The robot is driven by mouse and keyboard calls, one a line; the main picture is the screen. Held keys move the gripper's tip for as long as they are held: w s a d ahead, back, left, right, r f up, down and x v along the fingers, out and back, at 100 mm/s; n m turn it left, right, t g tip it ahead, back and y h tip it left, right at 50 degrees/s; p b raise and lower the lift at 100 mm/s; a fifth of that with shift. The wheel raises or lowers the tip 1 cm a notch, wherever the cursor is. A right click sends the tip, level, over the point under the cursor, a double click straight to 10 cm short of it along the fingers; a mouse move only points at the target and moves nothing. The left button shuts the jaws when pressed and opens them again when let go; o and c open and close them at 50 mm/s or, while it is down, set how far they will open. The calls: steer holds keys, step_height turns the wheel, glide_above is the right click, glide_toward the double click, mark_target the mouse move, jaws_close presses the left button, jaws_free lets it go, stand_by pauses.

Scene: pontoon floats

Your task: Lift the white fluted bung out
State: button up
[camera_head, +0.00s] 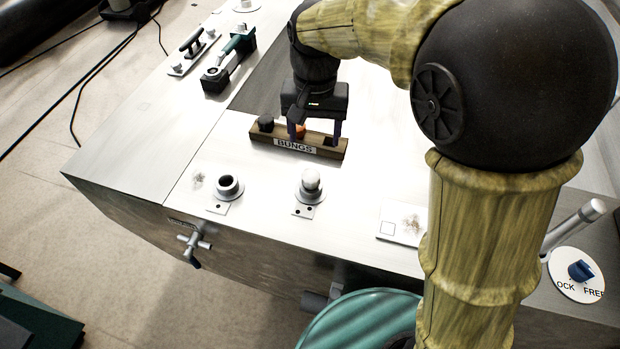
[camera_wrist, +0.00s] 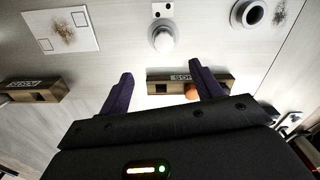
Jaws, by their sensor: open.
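The white bung (camera_head: 311,180) sits upright in a round flanged socket (camera_head: 308,196) on the pale deck. Its rounded top shows; its fluting is too small to make out. In the wrist view the white bung (camera_wrist: 162,38) is beyond the fingertips, near the top middle. My gripper (camera_head: 317,137) is open and empty, pointing down over the wooden rack marked BUNGS, behind the bung and apart from it. In the wrist view the two dark fingers of my gripper (camera_wrist: 160,74) are spread apart.
The BUNGS rack (camera_head: 325,151) holds a dark bung (camera_head: 266,122) and an orange one (camera_head: 299,131). An open dark socket (camera_head: 229,186) stands left of the white bung. A white plate (camera_head: 402,224) lies to the right. A second rack (camera_wrist: 36,88) shows in the wrist view.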

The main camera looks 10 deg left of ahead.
steer(key=p, duration=0.2)
glide_above(311, 175)
steer(key=f, duration=0.9)
steer(key=shift+s+d+f, duration=0.25)
steer(key=shift+d+f, duration=0.1)
steer(key=shift+f, duration=0.05)
steer(key=shift+f, duration=0.1)
steer(key=shift+w+a+f+p, duration=0.15)
steer(key=shift+f+p, duration=0.45)
steer(key=shift+f, duration=0.65)
steer(key=shift+a+f+p, duration=0.2)
steer(key=shift+f+p, duration=0.35)
steer(key=shift+f, duration=0.7)
steer(key=c, duration=1.1)
steer(key=shift+r, duration=0.1)
step_height(311, 175, up, 10)
steer(key=b, duration=0.2)
steer(key=shift+b, duration=0.3)
